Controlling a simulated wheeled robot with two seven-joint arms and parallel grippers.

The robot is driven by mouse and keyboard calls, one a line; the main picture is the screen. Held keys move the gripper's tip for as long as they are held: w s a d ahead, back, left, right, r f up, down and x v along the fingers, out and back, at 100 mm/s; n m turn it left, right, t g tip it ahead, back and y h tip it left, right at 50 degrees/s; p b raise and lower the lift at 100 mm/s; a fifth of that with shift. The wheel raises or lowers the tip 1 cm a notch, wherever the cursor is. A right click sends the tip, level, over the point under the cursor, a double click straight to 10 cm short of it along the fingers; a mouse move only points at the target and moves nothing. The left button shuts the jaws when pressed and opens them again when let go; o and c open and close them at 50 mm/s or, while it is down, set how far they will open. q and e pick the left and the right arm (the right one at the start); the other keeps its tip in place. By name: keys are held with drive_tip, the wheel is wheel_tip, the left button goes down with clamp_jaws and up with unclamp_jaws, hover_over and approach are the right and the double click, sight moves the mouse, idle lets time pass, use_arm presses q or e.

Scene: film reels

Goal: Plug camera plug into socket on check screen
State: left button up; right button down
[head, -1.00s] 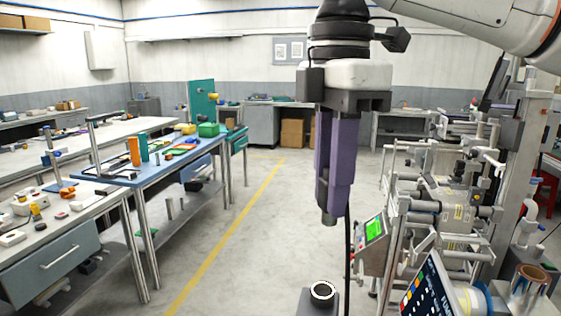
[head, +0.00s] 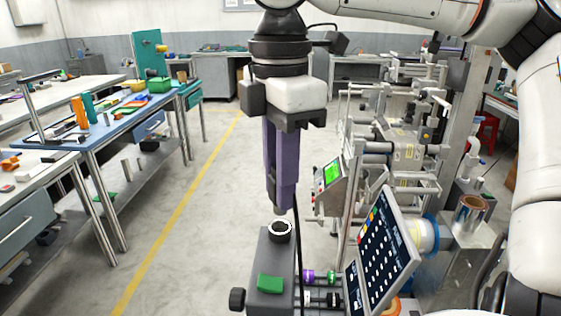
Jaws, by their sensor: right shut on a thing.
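My right gripper (head: 281,194) hangs down in the middle of the head view, its purple fingers shut on the camera plug (head: 279,207). Only the dark lower end of the plug shows below the fingers. A black cable (head: 298,235) runs down beside it. Just below the plug is a round socket with a pale ring (head: 280,229) on top of a grey box (head: 262,262). The plug appears just above the ring; whether they touch is unclear. A tilted dark screen with colored marks (head: 382,250) stands right of the box. My left gripper is out of view.
The grey box has a green block (head: 270,283) and a black knob (head: 237,299). Purple and black connectors (head: 318,278) sit between box and screen. A small green display (head: 332,172) and a metal rack stand behind. Open floor (head: 190,240) lies left, before the blue workbench (head: 97,132).

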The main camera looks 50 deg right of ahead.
drive_tip(key=shift+f, duration=0.45)
drive_tip(key=shift+f, duration=1.85)
drive_tip(key=c, duration=1.5)
unclamp_jaws()
drive_tip(key=shift+o, duration=0.2)
wheel_tip(320, 180, up, 10)
drive_tip(key=shift+r, duration=0.15)
